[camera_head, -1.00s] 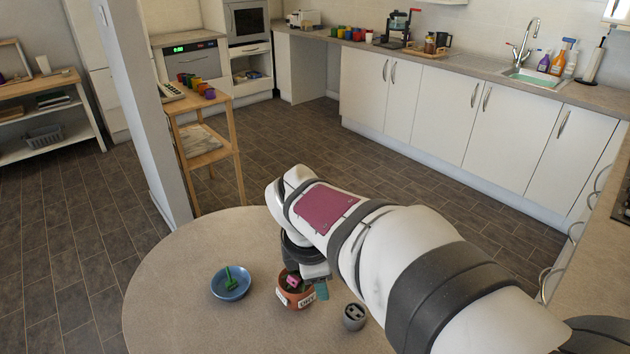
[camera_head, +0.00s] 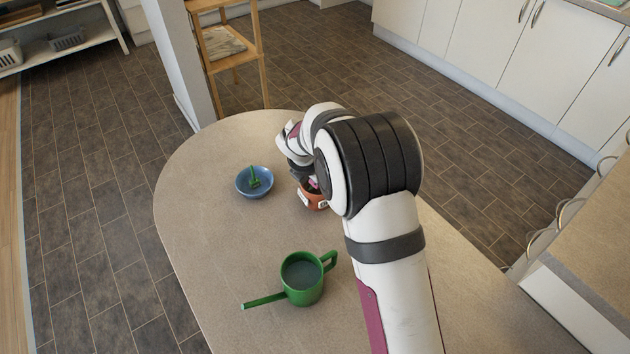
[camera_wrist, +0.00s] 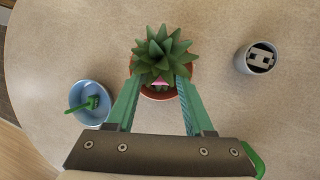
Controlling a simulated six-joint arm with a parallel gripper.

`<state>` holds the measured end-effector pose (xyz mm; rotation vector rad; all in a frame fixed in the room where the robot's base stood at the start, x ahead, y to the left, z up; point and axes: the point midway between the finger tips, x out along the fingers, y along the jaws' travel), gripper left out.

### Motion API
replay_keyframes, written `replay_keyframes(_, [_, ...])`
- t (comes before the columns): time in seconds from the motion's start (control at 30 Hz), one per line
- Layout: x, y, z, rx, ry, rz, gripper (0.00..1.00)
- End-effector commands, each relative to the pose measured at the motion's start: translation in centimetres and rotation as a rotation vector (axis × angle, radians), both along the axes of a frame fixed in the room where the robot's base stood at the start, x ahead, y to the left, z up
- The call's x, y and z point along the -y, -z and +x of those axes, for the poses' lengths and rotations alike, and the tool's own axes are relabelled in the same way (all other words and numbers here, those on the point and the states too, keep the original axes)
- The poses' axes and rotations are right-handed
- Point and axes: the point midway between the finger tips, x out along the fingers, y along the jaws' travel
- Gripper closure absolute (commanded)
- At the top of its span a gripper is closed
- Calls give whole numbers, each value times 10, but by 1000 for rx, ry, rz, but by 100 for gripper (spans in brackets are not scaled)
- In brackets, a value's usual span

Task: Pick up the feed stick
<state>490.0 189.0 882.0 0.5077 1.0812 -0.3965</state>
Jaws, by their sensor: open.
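The feed stick appears to be the small pink piece (camera_head: 313,183) in the terracotta pot (camera_head: 314,201), which has white tags on it. In the wrist view the pink piece (camera_wrist: 161,83) shows just below the spiky green succulent (camera_wrist: 164,55), and its lower part is hidden. My gripper (camera_wrist: 158,88) is open, its green fingers on the left and right of the pink piece and reaching toward the plant. I cannot tell whether they touch anything. In the head view my arm hides most of the gripper and plant.
A blue dish (camera_head: 246,190) with a small green tool (camera_head: 254,177) is left of the pot. A green watering can (camera_head: 302,281) stands nearer on the table (camera_head: 215,240). A grey holder (camera_wrist: 257,58) stands right of the plant in the wrist view.

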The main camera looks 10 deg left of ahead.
Motion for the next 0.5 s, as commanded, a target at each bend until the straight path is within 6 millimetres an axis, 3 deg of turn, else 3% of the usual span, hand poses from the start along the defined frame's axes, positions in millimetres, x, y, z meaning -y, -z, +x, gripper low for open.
replay_keyframes(0.2, [0,1,1,1,0,0,48])
replay_keyframes(0.5, [0,1,1,1,1,1,100])
